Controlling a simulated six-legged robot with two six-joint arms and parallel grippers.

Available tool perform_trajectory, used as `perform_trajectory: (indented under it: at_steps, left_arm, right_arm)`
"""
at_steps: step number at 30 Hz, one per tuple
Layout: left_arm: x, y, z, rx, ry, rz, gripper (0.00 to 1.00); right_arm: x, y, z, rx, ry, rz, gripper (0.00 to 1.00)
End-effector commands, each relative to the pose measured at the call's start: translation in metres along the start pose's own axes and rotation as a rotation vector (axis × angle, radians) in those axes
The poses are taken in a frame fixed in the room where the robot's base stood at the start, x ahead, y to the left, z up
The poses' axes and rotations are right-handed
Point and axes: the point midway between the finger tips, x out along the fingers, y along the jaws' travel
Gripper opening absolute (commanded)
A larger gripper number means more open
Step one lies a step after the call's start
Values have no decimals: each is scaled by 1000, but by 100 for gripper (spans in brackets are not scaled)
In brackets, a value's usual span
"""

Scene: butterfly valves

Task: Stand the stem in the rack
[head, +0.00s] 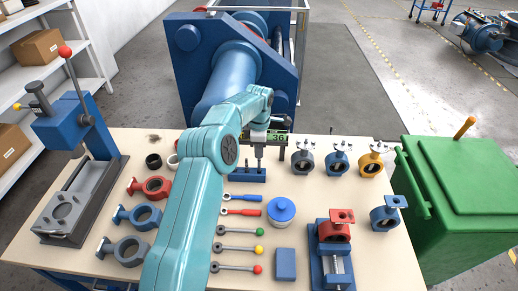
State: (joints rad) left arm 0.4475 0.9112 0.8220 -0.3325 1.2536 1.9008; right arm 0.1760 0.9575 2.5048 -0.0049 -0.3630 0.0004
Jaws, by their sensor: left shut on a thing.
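The blue rack (240,175) is a low block on the far middle part of the bench. My left gripper (258,143) is over the rack's right part, at the end of my teal arm. It is shut on the stem (259,160), a thin grey rod held upright below the fingers. The stem's lower end meets the rack's top in the picture; I cannot tell whether it is in a hole or just above. My right gripper is out of view.
Several valve bodies, including a grey one (303,160), stand to the right. Red, blue, green and yellow tools lie nearer, with a blue round tub (281,211). A blue press (75,135) is at left.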

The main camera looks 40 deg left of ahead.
Motion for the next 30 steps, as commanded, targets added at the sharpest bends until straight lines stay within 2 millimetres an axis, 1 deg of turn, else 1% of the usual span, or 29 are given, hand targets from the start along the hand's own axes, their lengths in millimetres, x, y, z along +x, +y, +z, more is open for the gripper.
perform_trajectory:
  at_steps: [18,30]
  left_arm:
    - [14,0,0,0,0,0,0]
    - [15,0,0,0,0,0,0]
  right_arm:
    - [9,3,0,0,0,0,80]
    - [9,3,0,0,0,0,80]
